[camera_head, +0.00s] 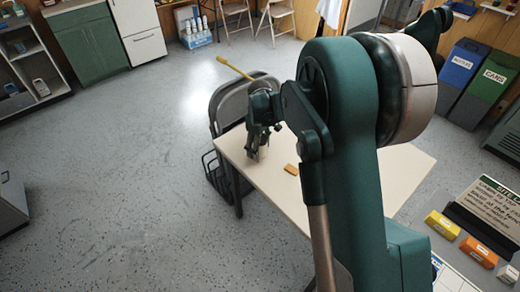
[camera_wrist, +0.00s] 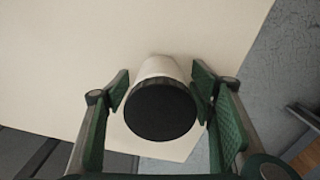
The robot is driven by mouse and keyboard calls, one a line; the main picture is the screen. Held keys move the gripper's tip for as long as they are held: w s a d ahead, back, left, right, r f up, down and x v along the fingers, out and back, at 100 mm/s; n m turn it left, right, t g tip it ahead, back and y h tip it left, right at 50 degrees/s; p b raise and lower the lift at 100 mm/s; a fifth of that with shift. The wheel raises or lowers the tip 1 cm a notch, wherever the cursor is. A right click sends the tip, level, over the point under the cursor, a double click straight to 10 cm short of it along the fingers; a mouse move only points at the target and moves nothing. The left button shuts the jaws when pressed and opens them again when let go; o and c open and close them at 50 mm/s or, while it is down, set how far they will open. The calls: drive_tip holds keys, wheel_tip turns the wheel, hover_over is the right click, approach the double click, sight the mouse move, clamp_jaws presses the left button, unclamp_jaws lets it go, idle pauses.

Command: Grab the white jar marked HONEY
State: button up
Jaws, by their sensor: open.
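In the wrist view, a white jar (camera_wrist: 158,67) with a round black lid (camera_wrist: 160,110) stands on the pale table (camera_wrist: 70,50). No lettering on the jar is readable from here. My gripper (camera_wrist: 161,86) is open, with one green finger on each side of the jar. A narrow gap seems to show at the left finger; I cannot tell whether the right finger touches. In the head view my gripper (camera_head: 257,142) is low over the left part of the table (camera_head: 245,165), and the jar there is mostly hidden by it.
A small orange-brown block (camera_head: 291,169) lies on the table right of my gripper. A grey folding chair (camera_head: 226,100) stands close against the table's far left side. A yellow stick (camera_head: 236,68) rises behind my gripper. The floor at left is clear.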

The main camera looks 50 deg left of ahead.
drive_tip(key=shift+f, duration=0.1)
idle(0.5)
drive_tip(key=c, duration=1.1)
drive_tip(key=shift+r+p, duration=1)
drive_tip(key=shift+r, duration=4)
